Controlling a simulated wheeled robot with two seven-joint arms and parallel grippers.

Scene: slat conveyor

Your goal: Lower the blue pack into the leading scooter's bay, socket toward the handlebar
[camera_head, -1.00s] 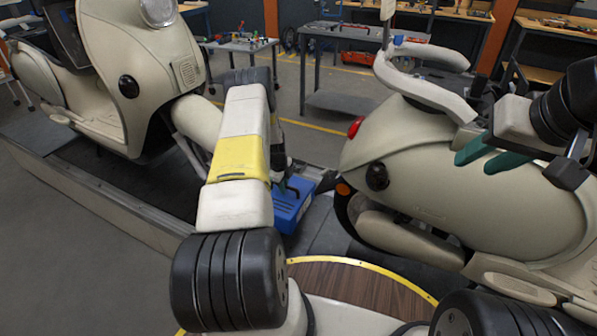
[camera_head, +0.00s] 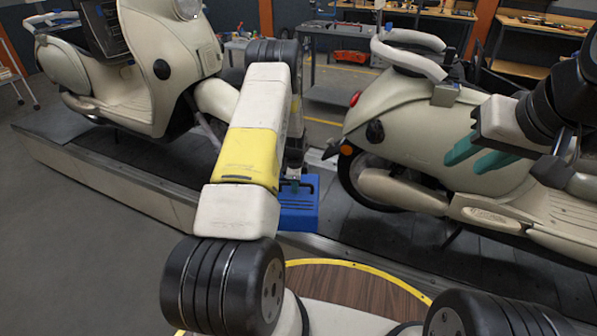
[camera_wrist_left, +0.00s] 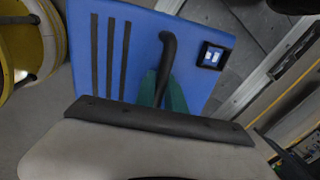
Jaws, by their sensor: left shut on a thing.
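The blue pack (camera_head: 298,212) hangs in front of the conveyor, partly hidden by my left arm in the head view. My left gripper (camera_wrist_left: 163,93) has its green fingers shut on the pack's dark handle. In the left wrist view, the pack's blue face (camera_wrist_left: 140,45) shows dark ribs and a black-framed socket (camera_wrist_left: 211,55) at its right edge. The right-hand scooter (camera_head: 420,150) is cream, with its red tail light to the left and a grey rail on top. Its bay opening cannot be made out. My right gripper (camera_head: 482,155) is open and empty, in front of this scooter's side.
Another cream scooter (camera_head: 135,75) stands on the left of the slat conveyor (camera_head: 100,175). A gap separates the two scooters behind the pack. A round wooden top with a yellow rim (camera_head: 375,264) lies in front. Workbenches (camera_head: 340,60) stand behind.

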